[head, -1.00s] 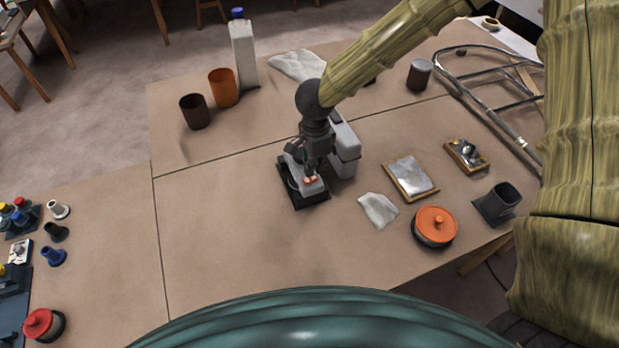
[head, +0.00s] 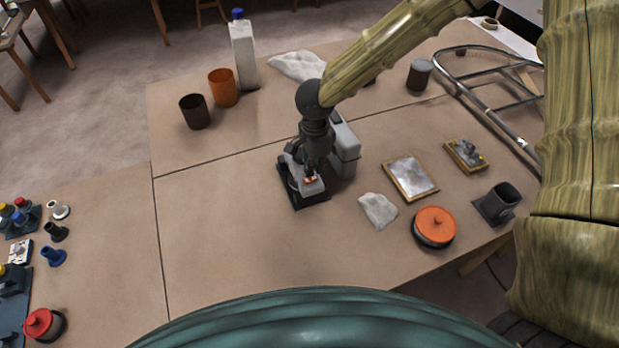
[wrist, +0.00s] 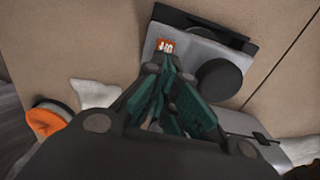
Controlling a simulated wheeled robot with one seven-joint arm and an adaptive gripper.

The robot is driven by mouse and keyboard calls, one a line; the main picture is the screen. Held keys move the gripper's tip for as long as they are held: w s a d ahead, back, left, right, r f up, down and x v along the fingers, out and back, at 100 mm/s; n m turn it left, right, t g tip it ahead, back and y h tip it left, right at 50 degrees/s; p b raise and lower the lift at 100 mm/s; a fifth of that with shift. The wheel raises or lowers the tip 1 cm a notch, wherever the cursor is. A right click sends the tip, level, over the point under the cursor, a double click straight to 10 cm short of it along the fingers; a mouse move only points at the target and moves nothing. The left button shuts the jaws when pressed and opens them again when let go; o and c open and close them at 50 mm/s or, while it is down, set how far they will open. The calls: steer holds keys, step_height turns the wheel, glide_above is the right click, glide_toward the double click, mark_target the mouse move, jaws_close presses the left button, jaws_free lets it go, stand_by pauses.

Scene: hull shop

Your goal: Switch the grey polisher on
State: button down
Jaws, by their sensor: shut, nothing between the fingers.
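The grey polisher (head: 345,158) stands mid-table on a black base (head: 313,201); it also shows in the wrist view (wrist: 203,55), with a round black part (wrist: 219,78). A small orange-red switch with white marks (wrist: 165,45) sits on its grey top near one end. My gripper (wrist: 166,62) is shut and empty, its green fingertips right at the near edge of the switch. I cannot tell whether they touch it. In the head view my gripper (head: 311,172) points down over the polisher and hides part of it and of the switch.
An orange-lidded pot (head: 434,226), a crumpled white cloth (head: 378,210), a framed tray (head: 410,178) and a dark holder (head: 498,203) lie to the right. An orange cup (head: 223,88), a dark cup (head: 195,111) and a white bottle (head: 243,55) stand behind left. The table left of the polisher is clear.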

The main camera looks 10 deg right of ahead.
mark_target(314, 177)
steer(key=shift+f, duration=1.2)
stand_by(0.9)
steer(key=shift+r, duration=0.15)
steer(key=shift+r+p, duration=3.4)
steer(key=shift+p, duration=0.45)
